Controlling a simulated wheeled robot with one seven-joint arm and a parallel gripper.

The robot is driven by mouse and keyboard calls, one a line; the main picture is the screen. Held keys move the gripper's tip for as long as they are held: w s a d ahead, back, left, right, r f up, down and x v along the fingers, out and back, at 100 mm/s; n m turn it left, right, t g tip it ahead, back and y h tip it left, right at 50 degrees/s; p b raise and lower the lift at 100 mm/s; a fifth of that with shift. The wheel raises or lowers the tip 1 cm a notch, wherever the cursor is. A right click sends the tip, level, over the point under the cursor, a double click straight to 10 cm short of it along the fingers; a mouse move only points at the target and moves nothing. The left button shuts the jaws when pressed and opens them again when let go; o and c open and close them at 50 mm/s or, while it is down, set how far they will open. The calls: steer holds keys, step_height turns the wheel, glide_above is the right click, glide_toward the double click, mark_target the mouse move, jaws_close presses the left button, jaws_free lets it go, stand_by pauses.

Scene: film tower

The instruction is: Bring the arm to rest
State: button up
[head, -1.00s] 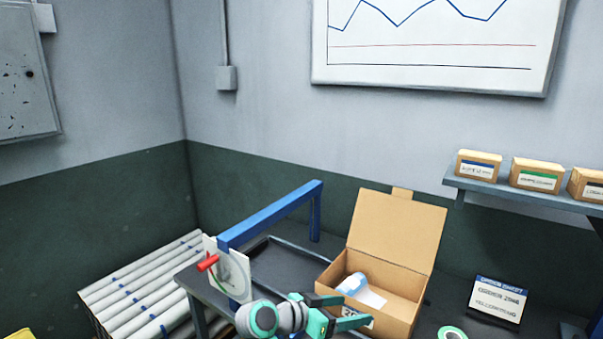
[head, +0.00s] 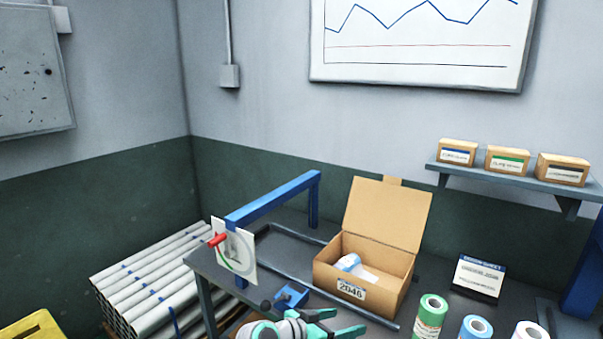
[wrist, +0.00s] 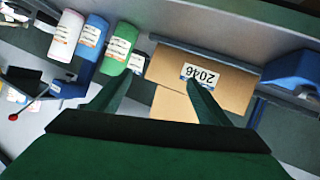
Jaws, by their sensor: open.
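My gripper (head: 343,322) is at the bottom of the head view, with its two green fingers apart and nothing between them. It is in front of the open cardboard box (head: 322,274), which stands on the dark table (head: 420,318) with its lid up. A label reading 2046 is on the box's front. A white and blue roll (head: 348,262) lies inside the box. In the wrist view the fingers (wrist: 155,88) are spread, with the box (wrist: 225,84) beyond them.
Green (head: 430,316), blue (head: 475,328) and white (head: 530,331) rolls stand at the table's right front. A sign (head: 478,278) stands right of the box. A shelf (head: 500,176) holds small boxes.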

steer(key=s+a+f+n+t+y, duration=0.2)
steer(key=s+a+f+n+y, duration=0.25)
steer(key=s+f, duration=0.65)
steer(key=s+a+f+n+t+y, duration=0.2)
steer(key=s+a+f+n+y, duration=0.3)
steer(key=s+f, duration=0.6)
steer(key=s+a+m+t+y, duration=0.1)
steer(key=s+a+t, duration=0.15)
steer(key=s, duration=1.15)
steer(key=s+d+r+t, duration=0.1)
steer(key=s+r, duration=0.9)
steer(key=s, duration=0.1)
steer(key=shift+s+d+r+y, duration=0.15)
steer(key=shift+s+d+y, duration=0.2)
steer(key=shift+s, duration=0.05)
steer(key=shift+t, duration=0.25)
